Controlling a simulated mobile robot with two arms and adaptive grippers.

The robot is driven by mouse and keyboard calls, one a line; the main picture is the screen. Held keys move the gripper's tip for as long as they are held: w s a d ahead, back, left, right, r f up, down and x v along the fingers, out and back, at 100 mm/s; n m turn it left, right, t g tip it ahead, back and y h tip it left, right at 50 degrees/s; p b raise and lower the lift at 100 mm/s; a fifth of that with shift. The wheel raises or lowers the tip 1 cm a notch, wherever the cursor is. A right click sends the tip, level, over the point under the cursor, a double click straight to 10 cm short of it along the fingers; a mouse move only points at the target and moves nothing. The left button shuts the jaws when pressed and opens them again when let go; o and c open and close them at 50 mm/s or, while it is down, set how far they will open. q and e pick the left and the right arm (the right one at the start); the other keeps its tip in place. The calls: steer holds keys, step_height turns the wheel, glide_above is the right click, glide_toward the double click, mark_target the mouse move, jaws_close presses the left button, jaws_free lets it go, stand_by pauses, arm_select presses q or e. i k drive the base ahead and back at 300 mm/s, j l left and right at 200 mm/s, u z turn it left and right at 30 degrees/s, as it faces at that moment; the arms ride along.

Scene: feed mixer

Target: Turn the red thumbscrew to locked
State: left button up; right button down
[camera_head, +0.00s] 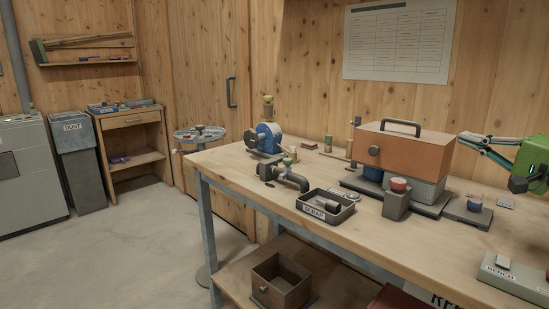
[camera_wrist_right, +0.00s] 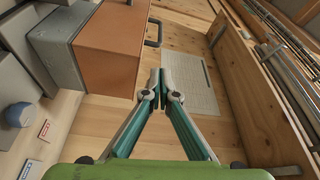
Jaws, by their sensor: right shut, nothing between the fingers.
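A red round knob (camera_head: 398,185), which looks like the thumbscrew, sits on top of a grey block in front of the orange-lidded box (camera_head: 405,149). I cannot read its locked or unlocked position. I cannot make it out in the right wrist view. My right gripper (camera_head: 464,138) is to the right of the box, above the table, pointing left and apart from the knob. In the right wrist view its fingers (camera_wrist_right: 163,82) are shut and empty, with the orange box (camera_wrist_right: 107,48) to their left. My left gripper is out of view.
A labelled grey block (camera_head: 515,275) lies at front right. Bare tabletop shows at front centre.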

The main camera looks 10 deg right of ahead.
mark_target(398, 184)
steer(key=k+j, duration=0.75)
steer(key=j, duration=0.15)
